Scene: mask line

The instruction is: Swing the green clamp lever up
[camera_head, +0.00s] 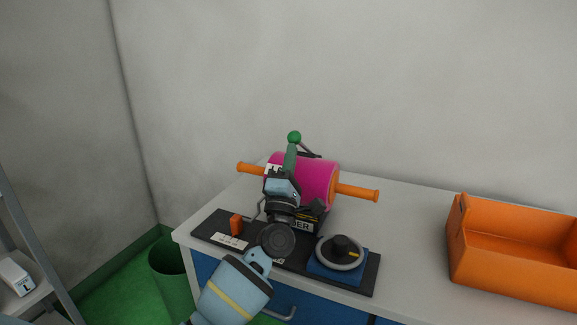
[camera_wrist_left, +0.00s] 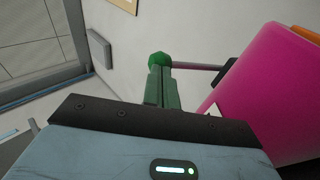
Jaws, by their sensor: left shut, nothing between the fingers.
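The clamp lever has a green ball knob (camera_head: 294,137) on a thin grey rod. In the head view the rod slopes up and left from a dark bracket behind the magenta roller (camera_head: 321,178). In the left wrist view the green knob (camera_wrist_left: 159,59) is straight ahead, with the rod running right to the bracket. My left gripper (camera_head: 291,149) has its dull green fingers shut and empty, tips right at the knob. Its fingers (camera_wrist_left: 163,82) also show in the wrist view; I cannot tell whether they touch the knob. My right gripper is not in view.
The roller has orange handles (camera_head: 358,192) at both ends and sits on a black base plate. A grey dial (camera_head: 340,254) on a blue block is at front right. An orange crate (camera_head: 510,281) stands at the right. The tabletop between them is clear.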

